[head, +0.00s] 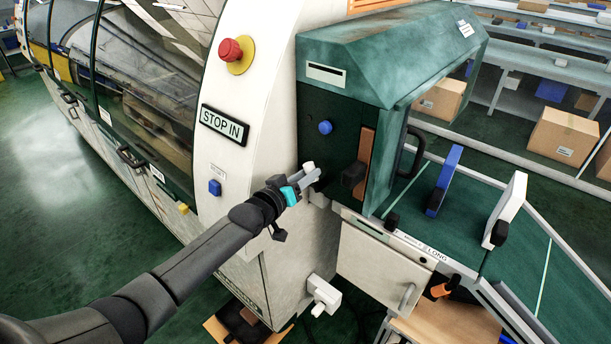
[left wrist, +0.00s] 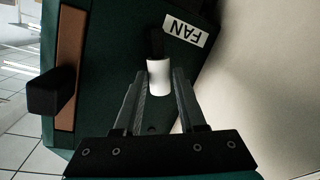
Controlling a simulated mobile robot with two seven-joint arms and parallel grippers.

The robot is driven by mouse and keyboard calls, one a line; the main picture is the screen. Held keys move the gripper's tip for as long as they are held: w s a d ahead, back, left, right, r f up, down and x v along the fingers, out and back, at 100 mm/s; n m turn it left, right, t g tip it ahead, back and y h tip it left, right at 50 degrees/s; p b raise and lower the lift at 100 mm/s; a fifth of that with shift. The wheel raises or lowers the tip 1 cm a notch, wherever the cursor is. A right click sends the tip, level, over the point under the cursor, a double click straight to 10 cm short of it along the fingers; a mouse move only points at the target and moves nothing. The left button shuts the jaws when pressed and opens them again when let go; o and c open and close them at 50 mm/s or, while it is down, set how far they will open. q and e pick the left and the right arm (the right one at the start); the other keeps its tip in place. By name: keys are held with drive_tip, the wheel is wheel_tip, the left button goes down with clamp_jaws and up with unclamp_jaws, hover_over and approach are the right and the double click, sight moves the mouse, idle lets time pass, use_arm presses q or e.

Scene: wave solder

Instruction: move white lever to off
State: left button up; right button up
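A white lever handle (left wrist: 159,77) on a dark base is beside the FAN label (left wrist: 186,29) on the dark green panel in the left wrist view. In the head view, the white lever (head: 308,167) shows as a small white tip at the panel's lower left edge, partly hidden by my gripper. My left gripper (head: 311,176) is at it, with its fingers (left wrist: 159,85) open on either side of the white handle. A gap shows on both sides, so the fingers do not look closed on it. My right gripper is not in view.
A blue knob (head: 325,127), a dark block on a brown slot plate (head: 353,176) and a black handle (head: 411,152) are near. Blue (head: 445,180) and white (head: 507,208) paddles stand right.

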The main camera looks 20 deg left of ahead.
use_arm(q)
drive_tip(key=o, duration=0.3)
drive_tip(key=shift+o, duration=0.2)
drive_tip(key=shift+s, duration=0.1)
drive_tip(key=v, duration=1.5)
drive_tip(key=shift+p, duration=0.4)
drive_tip(key=shift+s, duration=0.1)
